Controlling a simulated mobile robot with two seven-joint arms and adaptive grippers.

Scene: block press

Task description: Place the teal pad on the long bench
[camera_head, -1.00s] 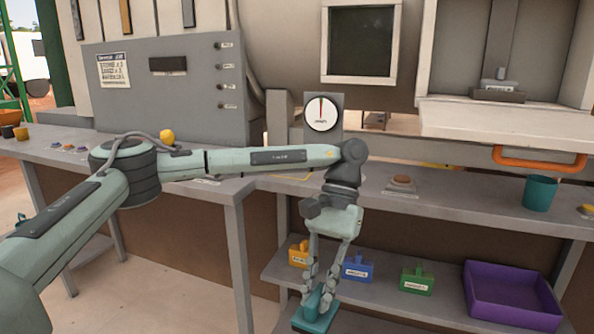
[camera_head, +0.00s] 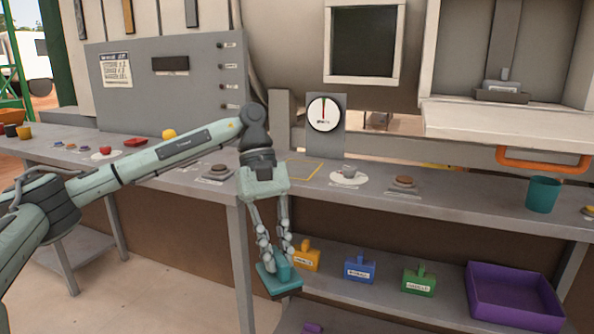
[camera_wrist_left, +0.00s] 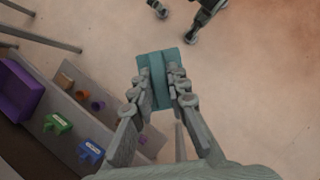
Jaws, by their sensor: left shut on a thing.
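My left gripper (camera_head: 276,254) is shut on the teal pad (camera_head: 279,281), gripping its raised handle. The pad hangs below the fingers with its flat base down, in front of the bench and lower than its top. In the left wrist view the teal pad (camera_wrist_left: 154,69) sits between the two fingers of the left gripper (camera_wrist_left: 161,88), with the floor beyond it. The long bench (camera_head: 335,192) runs across the head view behind the gripper. A yellow square outline (camera_head: 304,169) is on its top. My right gripper is not seen in the head view.
On the lower shelf are yellow (camera_head: 306,259), blue (camera_head: 359,269) and green (camera_head: 419,282) handled blocks and a purple tray (camera_head: 513,300). A gauge (camera_head: 324,115) stands behind.

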